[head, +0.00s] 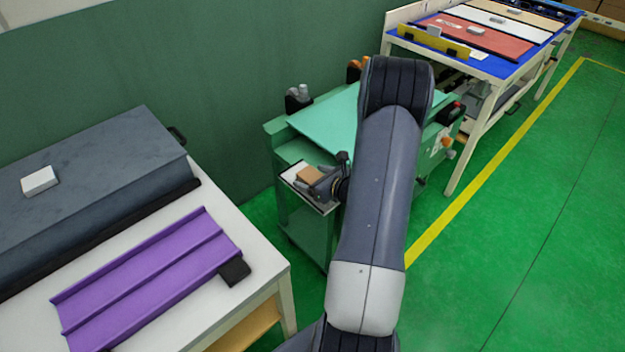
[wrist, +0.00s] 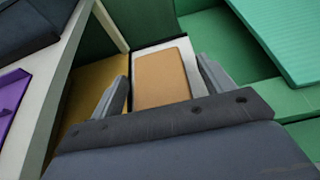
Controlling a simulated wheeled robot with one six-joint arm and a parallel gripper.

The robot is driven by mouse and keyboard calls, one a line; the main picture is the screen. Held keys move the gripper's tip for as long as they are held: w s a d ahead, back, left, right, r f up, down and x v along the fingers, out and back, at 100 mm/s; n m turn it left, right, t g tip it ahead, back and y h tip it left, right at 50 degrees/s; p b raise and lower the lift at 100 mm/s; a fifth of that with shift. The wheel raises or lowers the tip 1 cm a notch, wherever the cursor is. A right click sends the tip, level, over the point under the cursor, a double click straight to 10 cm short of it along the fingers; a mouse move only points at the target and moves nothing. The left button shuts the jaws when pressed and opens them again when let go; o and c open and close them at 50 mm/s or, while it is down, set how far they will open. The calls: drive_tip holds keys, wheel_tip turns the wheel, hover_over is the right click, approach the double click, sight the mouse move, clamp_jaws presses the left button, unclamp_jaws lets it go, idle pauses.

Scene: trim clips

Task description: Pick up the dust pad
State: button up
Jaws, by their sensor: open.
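A tan rectangular pad (head: 309,173), which looks like the dust pad, lies on a white-topped tray (head: 296,169) on the near end of the green cart. In the wrist view the pad (wrist: 160,76) lies between and beyond my two open fingers. My gripper (head: 317,183) is right at the pad in the head view. The wrist view shows a finger on each side of the pad, with my gripper (wrist: 165,82) empty. The pad's near end is hidden behind the gripper body. I cannot tell whether the fingers touch it.
The green cart (head: 290,217) carries a sloped light-green board (head: 325,122). A white table (head: 262,262) at left holds a purple ribbed panel (head: 150,280) and a grey box with a white block (head: 39,181). A blue-topped table (head: 495,64) stands at the back right. Green floor is open at right.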

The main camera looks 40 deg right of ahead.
sight(312, 176)
drive_tip(key=shift+w+f, duration=0.1)
drive_tip(key=shift+w, duration=0.05)
drive_tip(key=c, duration=1.1)
drive_tip(key=shift+o, duration=0.2)
wheel_tip(312, 176, up, 10)
drive_tip(key=shift+f+p, duration=0.1)
drive_tip(key=shift+p, duration=0.4)
drive_tip(key=shift+a+r, duration=0.15)
drive_tip(key=shift+r, duration=0.05)
drive_tip(key=w+a+r+p, duration=0.1)
drive_tip(key=a+r+p, duration=0.1)
drive_tip(key=a, duration=0.5)
drive_tip(key=w+a+r+n+y+p, duration=0.1)
drive_tip(key=w+a+r, duration=0.1)
drive_tip(key=a, duration=0.6)
drive_tip(key=w+a+r+y+p, duration=0.1)
drive_tip(key=a+r, duration=0.3)
drive_tip(key=a, duration=0.4)
drive_tip(key=shift+w+n+p, duration=0.25)
drive_tip(key=shift+n+p, duration=0.15)
drive_tip(key=shift+p, duration=0.45)
